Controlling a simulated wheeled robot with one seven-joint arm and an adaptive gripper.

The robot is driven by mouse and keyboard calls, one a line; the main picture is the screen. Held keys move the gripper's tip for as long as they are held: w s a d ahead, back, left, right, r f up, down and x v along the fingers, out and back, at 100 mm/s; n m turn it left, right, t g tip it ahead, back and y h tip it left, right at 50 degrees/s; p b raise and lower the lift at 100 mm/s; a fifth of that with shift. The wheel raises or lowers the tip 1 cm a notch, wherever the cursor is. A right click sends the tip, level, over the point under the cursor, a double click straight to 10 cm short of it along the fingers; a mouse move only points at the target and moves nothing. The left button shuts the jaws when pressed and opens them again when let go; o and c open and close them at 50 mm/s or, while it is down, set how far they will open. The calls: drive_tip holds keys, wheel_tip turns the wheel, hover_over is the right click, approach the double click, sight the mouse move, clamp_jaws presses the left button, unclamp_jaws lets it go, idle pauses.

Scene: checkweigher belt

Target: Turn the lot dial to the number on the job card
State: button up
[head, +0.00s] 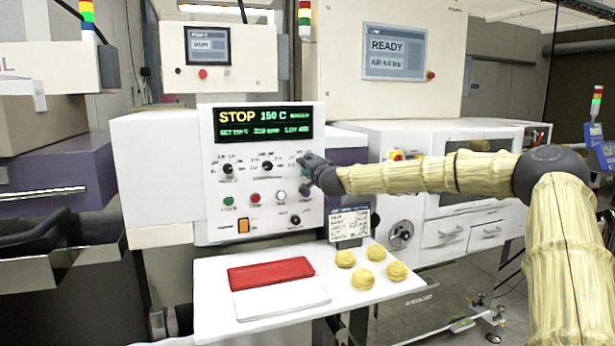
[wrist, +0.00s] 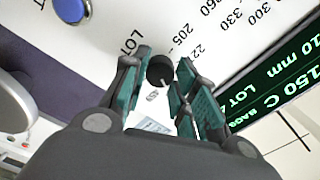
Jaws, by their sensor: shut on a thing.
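The white control panel (head: 262,195) stands upright with a lit display (head: 264,124) reading STOP and 150 C; its LOT figure is too small to read surely. My gripper (head: 308,172) is at the panel's upper right and hides the lot dial in the head view. In the wrist view my gripper (wrist: 160,85) has its green-padded fingers on either side of the black lot dial (wrist: 160,70), shut on it, beside the printed word LOT. The dial's setting is not clear. The job card (head: 349,224) stands below right of the panel; its print is too small to read.
Two other black knobs (head: 228,169) (head: 267,165), push buttons (head: 255,198) and an orange switch (head: 243,225) are on the panel. A blue button (wrist: 72,10) is near the dial.

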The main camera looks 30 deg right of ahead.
drive_tip(key=m+b, duration=0.4)
drive_tip(key=shift+f+m, duration=0.3)
drive_tip(key=shift+f, duration=0.05)
drive_tip(key=shift+r+m+b, duration=0.15)
drive_tip(key=shift+m+b, duration=1.05)
drive_tip(key=shift+m, duration=0.2)
drive_tip(key=shift+c, duration=0.2)
drive_tip(key=o, duration=1.1)
drive_tip(key=shift+d, duration=0.15)
drive_tip(key=shift+c, duration=0.2)
drive_tip(key=shift+s+r, duration=0.15)
drive_tip(key=v, duration=1.2)
